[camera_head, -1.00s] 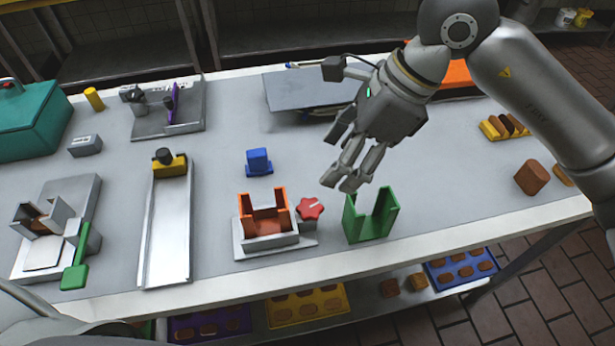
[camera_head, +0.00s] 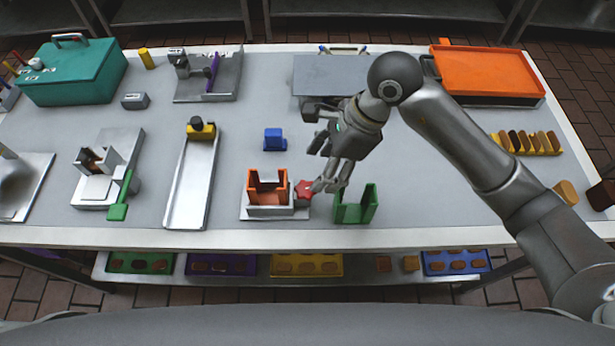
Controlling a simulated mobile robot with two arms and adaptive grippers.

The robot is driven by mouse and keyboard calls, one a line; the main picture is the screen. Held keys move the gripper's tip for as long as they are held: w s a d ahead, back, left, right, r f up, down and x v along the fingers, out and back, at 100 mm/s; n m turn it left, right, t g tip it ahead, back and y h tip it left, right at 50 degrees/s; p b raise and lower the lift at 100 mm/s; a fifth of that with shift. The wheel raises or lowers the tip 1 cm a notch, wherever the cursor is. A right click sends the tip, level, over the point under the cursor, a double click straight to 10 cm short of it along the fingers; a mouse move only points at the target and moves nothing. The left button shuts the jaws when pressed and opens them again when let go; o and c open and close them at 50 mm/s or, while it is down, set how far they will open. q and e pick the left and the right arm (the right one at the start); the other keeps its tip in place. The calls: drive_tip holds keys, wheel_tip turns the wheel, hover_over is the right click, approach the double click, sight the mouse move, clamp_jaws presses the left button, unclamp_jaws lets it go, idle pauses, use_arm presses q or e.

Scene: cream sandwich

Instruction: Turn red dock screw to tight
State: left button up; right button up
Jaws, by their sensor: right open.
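The red dock screw (camera_head: 303,189) is a star-shaped red knob on the right end of a grey dock base (camera_head: 268,212). An orange U-shaped holder (camera_head: 267,188) stands on that base, left of the knob. My right gripper (camera_head: 325,187) is open, with its fingertips at the right side of the red knob. I cannot tell whether a fingertip touches it. The fingers cover a little of the knob's right edge. My left gripper is not in view.
A green U-shaped holder (camera_head: 356,206) stands just right of the fingers. A blue block (camera_head: 274,139) is behind the dock. A metal chute (camera_head: 192,185) lies to the left. A grey plate (camera_head: 325,75) and an orange tray (camera_head: 485,72) are at the back.

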sight(307, 188)
drive_tip(key=p+x, duration=0.1)
drive_tip(key=x, duration=0.4)
drive_tip(key=shift+s+a+f, duration=0.1)
drive_tip(key=shift+a+f, duration=0.05)
drive_tip(key=shift+f, duration=0.2)
drive_tip(key=shift+a+f, duration=0.25)
drive_tip(key=shift+f, duration=0.3)
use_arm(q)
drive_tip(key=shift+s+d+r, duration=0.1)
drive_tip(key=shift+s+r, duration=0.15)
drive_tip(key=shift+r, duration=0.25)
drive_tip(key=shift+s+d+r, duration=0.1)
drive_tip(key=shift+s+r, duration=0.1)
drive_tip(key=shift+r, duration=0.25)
use_arm(e)
drive_tip(key=shift+f, duration=0.1)
drive_tip(key=c, duration=1)
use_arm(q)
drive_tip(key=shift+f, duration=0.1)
